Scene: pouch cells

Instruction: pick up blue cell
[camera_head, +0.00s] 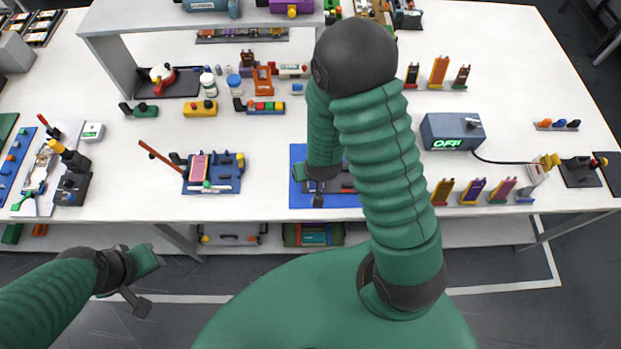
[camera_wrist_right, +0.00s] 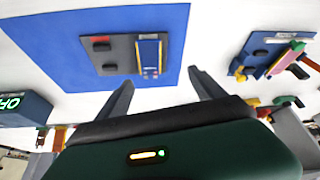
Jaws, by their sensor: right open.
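The blue cell (camera_wrist_right: 150,52) shows in the right wrist view as a thin dark blue rectangle with a yellowish border, lying in a grey holder (camera_wrist_right: 122,60) on a blue mat (camera_wrist_right: 60,45). In the head view my right arm covers most of that holder, and I cannot make out the cell there. My right gripper (camera_wrist_right: 163,92) is open and empty, its two fingers apart beyond the cell's near end. In the head view my right gripper (camera_head: 318,188) is over the blue mat (camera_head: 298,155).
A blue tray (camera_head: 228,183) with a pink cell (camera_head: 198,168) lies left of the mat. Several upright cells in stands, including a purple one (camera_head: 473,190), are to the right. A box reading OFF (camera_head: 452,131) has a cable. Bare table lies between the tray and mat.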

